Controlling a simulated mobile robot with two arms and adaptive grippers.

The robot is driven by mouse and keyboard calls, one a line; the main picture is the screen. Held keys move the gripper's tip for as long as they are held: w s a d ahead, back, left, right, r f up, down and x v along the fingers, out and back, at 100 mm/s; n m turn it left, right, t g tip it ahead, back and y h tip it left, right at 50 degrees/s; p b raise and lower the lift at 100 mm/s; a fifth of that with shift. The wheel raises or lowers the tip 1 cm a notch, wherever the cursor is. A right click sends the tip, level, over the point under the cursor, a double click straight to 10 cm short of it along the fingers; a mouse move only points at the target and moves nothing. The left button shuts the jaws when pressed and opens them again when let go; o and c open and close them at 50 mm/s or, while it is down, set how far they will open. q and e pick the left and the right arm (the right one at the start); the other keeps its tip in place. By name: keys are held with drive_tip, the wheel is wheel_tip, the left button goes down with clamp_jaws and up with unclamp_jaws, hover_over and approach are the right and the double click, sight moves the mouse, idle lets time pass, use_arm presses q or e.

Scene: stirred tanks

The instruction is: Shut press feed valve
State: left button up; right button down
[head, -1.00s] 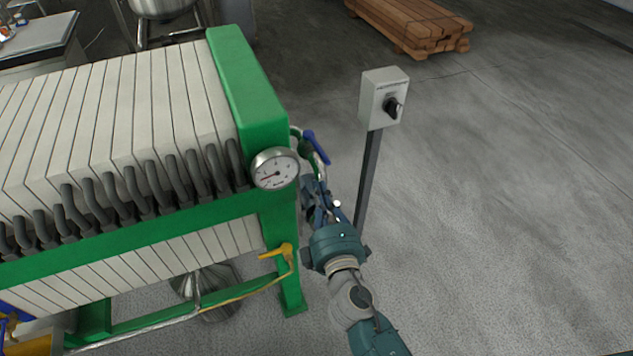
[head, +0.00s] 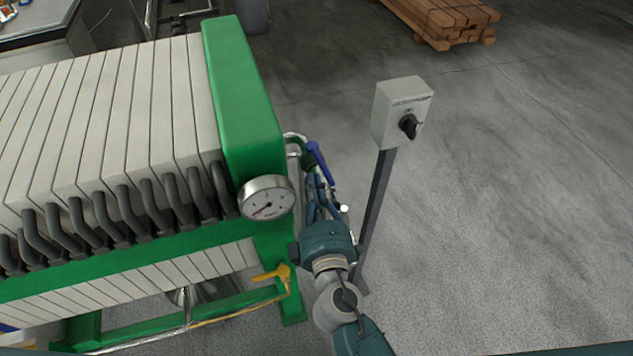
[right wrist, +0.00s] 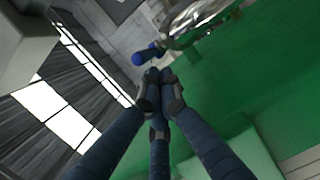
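The blue valve handle (head: 320,163) sits on the pipe at the right end of the filter press (head: 240,95), pointing down and right. In the right wrist view the blue handle (right wrist: 146,55) shows just beyond the fingertips, with metal pipework behind it. My right gripper (head: 322,190) is beside the press, below and close to the handle. Its fingers (right wrist: 160,74) are drawn together with nothing seen between them. Whether they touch the handle I cannot tell. A yellow valve handle (head: 272,273) sits lower on the press frame. My left gripper is not in view.
A round pressure gauge (head: 267,198) sits on the press end, left of my right gripper. A switch box (head: 402,112) with a black knob stands on a post to the right. Stacked timber (head: 445,22) lies behind. The floor at the right is clear.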

sight(330, 184)
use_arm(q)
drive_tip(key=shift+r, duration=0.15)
use_arm(e)
drive_tip(key=shift+d, duration=0.1)
use_arm(q)
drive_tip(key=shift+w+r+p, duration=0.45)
drive_tip(key=shift+p, duration=0.05)
use_arm(e)
drive_tip(key=shift+d+n+y, duration=0.45)
drive_tip(key=shift+n+y, duration=0.05)
drive_tip(key=shift+y, duration=0.1)
